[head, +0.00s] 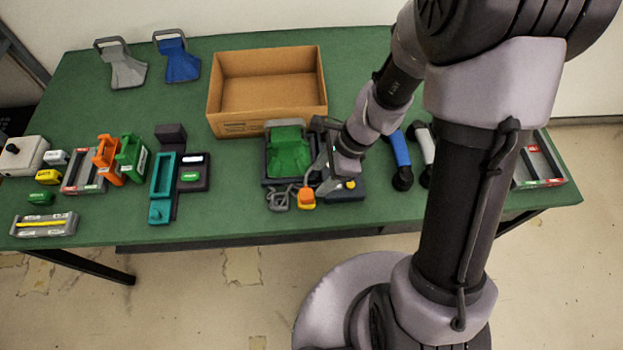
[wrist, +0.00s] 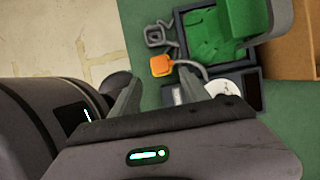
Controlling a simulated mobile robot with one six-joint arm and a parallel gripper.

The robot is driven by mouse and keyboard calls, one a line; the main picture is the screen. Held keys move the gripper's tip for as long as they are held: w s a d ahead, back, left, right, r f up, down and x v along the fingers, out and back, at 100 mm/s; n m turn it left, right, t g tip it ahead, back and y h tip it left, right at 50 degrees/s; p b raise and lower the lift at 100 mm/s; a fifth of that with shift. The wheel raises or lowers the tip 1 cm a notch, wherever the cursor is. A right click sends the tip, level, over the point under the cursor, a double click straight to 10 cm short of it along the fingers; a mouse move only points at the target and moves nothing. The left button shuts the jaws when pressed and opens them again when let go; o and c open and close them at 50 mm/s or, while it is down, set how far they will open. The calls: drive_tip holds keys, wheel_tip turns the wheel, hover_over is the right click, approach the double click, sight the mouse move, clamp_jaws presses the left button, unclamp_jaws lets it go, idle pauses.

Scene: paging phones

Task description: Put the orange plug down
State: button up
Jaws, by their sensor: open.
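The orange plug (head: 306,197) is by the front edge of the green table, in front of the grey cradle with the green block. It also shows in the wrist view (wrist: 160,66), just beyond the tips of my open gripper (wrist: 157,80). A grey cable runs from the plug. In the head view, my gripper (head: 322,178) is just right of the plug, low over the table. Its jaws are empty. I cannot tell whether the plug rests flat on the table.
A grey plug (head: 279,199) lies just left of the orange one. The cradle with the green block (head: 288,153) is behind. A dark box with a yellow button (head: 348,188) is to the right. An open cardboard box (head: 265,128) stands further back. Clear table lies left of the grey plug.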

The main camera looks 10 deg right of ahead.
wheel_tip(320, 180, up, 14)
drive_tip(key=f+n+t, duration=0.1)
drive_tip(key=n+t, duration=0.1)
drive_tip(key=n, duration=0.3)
drive_tip(key=s+d+r+n+t+h, duration=0.2)
drive_tip(key=s+r+n+t, duration=0.1)
drive_tip(key=s+r+n, duration=0.6)
wheel_tip(320, 180, up, 4)
drive_tip(key=shift+s+d+r+t+p, duration=0.15)
drive_tip(key=shift+s+d+t+p, duration=0.2)
drive_tip(key=shift+s, duration=0.7)
drive_tip(key=shift+f+b, duration=2.55)
drive_tip(key=shift+f, duration=0.05)
